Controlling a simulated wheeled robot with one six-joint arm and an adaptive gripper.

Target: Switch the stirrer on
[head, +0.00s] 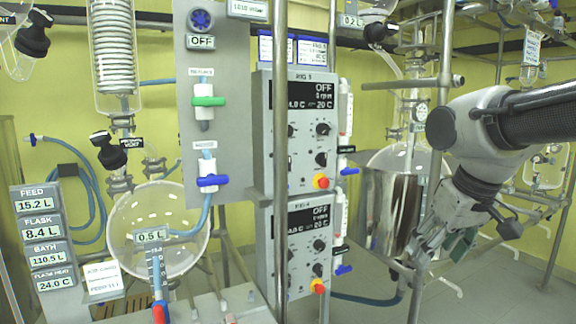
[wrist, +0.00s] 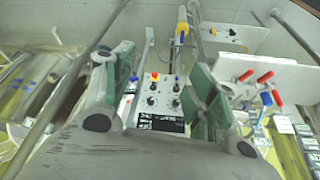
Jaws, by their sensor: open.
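Two white control boxes stand stacked in the head view: the upper box, RIG 5 (head: 262,130), and the lower box, RIG 4 (head: 265,250). Both displays read OFF; the upper also reads 0 rpm. Each box has black knobs, such as the upper one's knob (head: 322,129) and the lower one's knob (head: 319,246), above a red-and-yellow button. My gripper (head: 425,255) is right of the boxes, apart from them. In the wrist view, my gripper (wrist: 160,62) is open and empty, with green-padded fingers. Between them a control box (wrist: 143,108) shows upside down; I cannot tell which one.
A metal vessel (head: 390,215) and vertical rods stand between the boxes and my gripper. A grey panel (head: 232,100) with a blue knob (head: 201,18), an OFF label and valves is left of the boxes. A glass flask (head: 185,215) and readout labels (head: 42,225) are further left.

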